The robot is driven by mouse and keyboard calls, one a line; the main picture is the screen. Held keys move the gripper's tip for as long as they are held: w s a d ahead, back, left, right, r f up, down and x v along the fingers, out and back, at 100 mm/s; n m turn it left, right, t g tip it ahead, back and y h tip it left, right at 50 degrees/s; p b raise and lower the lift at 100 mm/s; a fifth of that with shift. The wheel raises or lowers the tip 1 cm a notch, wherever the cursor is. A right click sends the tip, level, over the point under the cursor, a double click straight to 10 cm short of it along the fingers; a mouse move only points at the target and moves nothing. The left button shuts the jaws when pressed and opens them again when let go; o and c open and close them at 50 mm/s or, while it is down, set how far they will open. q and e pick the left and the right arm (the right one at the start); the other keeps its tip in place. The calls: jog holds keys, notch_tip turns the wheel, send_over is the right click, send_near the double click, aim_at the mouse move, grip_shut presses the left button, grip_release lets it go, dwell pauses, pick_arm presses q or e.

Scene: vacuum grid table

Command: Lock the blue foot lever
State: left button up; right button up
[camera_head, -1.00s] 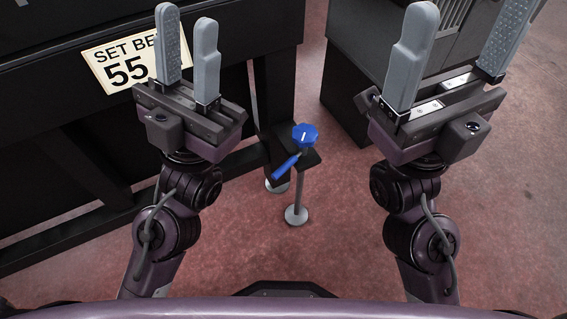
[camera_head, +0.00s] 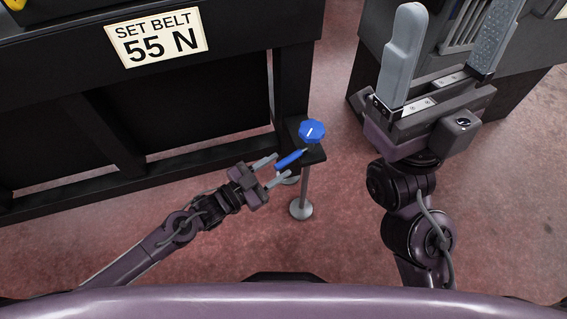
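The blue foot lever (camera_head: 288,161) sticks out to the lower left from a small black bracket (camera_head: 306,158) at the table's corner leg. A blue knob (camera_head: 312,131) with a white mark sits above the bracket. My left gripper (camera_head: 272,169) is open, low down, with its two fingers pointing at the lever. The lever's end lies between or just beyond the fingertips; I cannot tell whether they touch it. My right gripper (camera_head: 448,50) is raised at the right, open and empty, fingers pointing away from me.
A black table frame (camera_head: 190,90) with a "SET BELT 55 N" sign (camera_head: 156,38) fills the upper left. A levelling foot (camera_head: 301,209) stands on the floor under the bracket. A dark grey cabinet (camera_head: 533,85) stands at the upper right. The reddish floor in front is clear.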

aim_at(293, 157)
pick_arm(q)
jog(key=shift+b+x, duration=0.3)
jog(key=shift+x, duration=1.2)
grip_shut()
jog(key=shift+s, duration=0.1)
